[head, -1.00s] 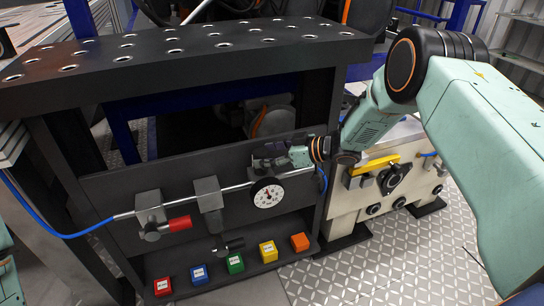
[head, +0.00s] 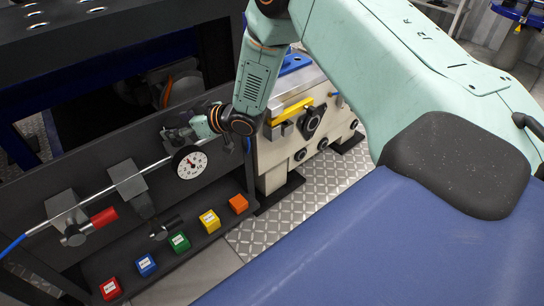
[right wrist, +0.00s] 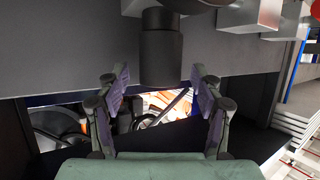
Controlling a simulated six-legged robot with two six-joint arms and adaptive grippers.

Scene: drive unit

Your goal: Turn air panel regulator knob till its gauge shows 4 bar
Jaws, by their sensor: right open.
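The round white gauge (head: 190,162) sits on the grey panel's pipe in the head view. Its small red needle shows, but the number it marks is too small to read. My right gripper (head: 178,135) is at the panel just above the gauge. In the right wrist view a black cylindrical knob (right wrist: 160,52) stands ahead of and between the two spread fingers (right wrist: 160,95). Clear gaps show on both sides, so the gripper is open and not closed on it. In the head view the gripper largely hides the knob. My left gripper is not in view.
Left along the pipe are a grey block (head: 127,178) and a red-handled valve (head: 103,217). A pale machine with a yellow bar (head: 290,111) stands right of the panel. The panel has a dark opening above.

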